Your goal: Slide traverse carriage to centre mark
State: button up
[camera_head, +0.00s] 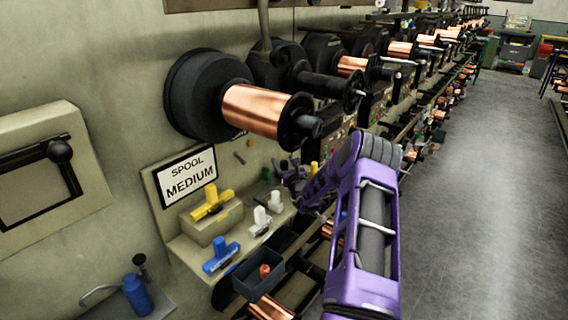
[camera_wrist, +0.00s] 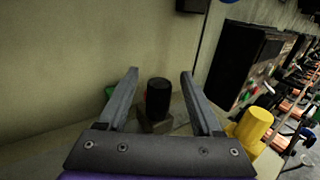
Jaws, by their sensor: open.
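In the wrist view my gripper (camera_wrist: 160,73) is open, with one finger on each side of an upright black cylindrical knob (camera_wrist: 158,98). The knob stands on a dark block and looks apart from both fingers. It may be the traverse carriage's handle, but I cannot be sure. No centre mark can be made out. In the head view my purple arm reaches toward the wall-side shelf, and my gripper (camera_head: 290,178) is small and dark there, so its contact with anything is unclear.
A yellow knob (camera_wrist: 254,126) stands right of my gripper. A copper spool (camera_head: 258,110) juts out above. The aisle floor (camera_head: 470,190) is clear.

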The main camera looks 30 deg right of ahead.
jog(key=shift+s, duration=0.15)
jog(key=v, duration=1.7)
jog(key=shift+a, duration=0.1)
